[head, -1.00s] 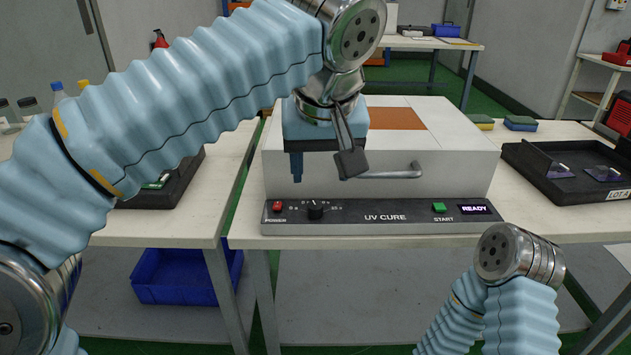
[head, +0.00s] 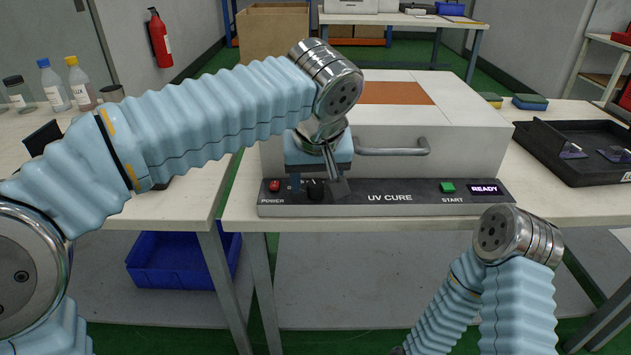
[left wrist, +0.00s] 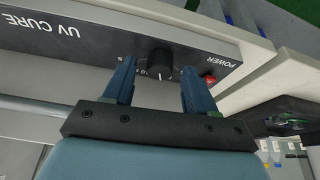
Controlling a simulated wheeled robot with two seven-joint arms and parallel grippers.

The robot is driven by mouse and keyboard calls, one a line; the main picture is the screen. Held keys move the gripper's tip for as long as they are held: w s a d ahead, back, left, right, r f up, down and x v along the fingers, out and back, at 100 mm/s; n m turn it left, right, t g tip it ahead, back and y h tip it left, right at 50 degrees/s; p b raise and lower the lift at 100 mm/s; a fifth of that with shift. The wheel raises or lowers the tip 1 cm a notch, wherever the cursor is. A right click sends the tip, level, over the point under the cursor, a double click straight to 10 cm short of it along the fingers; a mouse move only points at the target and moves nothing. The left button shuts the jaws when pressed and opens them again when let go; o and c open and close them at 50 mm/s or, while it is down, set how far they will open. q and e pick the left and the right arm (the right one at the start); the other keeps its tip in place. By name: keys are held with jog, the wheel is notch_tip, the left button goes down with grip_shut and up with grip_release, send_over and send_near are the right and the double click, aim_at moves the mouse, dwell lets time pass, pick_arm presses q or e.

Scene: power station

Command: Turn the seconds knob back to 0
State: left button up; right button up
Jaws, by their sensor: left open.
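The seconds knob (head: 315,190) is a black dial on the dark front panel of the UV CURE box (head: 390,198). In the left wrist view the knob (left wrist: 160,62) shows between the two blue fingers, slightly beyond their tips, with a white pointer mark. The scale around it is partly hidden, so I cannot read the setting. My left gripper (left wrist: 157,75) is open, empty and pointed at the panel. In the head view the left gripper (head: 320,185) is in front of the knob. My right arm shows at the lower right; its gripper is out of view.
The red POWER button (head: 274,186) is just left of the knob. The green START button (head: 447,188) and the READY display (head: 485,189) are at the panel's right. The metal door handle (head: 393,150) runs above the panel. A black tray (head: 570,175) stands right of the box.

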pick_arm(q)
jog(key=shift+w+f, duration=0.1)
jog(key=shift+f, duration=0.1)
jog(key=c, duration=1)
jog(key=shift+c, duration=0.2)
jog(key=n, duration=0.1)
jog(key=n+y+p, duration=0.1)
jog(key=shift+d+r+n+p, duration=0.15)
jog(key=shift+n+p, duration=0.15)
jog(key=shift+n, duration=0.1)
jog(key=shift+w+n+g+y+p, duration=0.1)
jog(key=shift+n+g+y+p, duration=0.3)
jog(key=shift+n, duration=0.9)
jog(key=shift+n+g+y+p, duration=0.2)
jog(key=shift+n+y+p, duration=0.35)
jog(key=shift+n, duration=0.75)
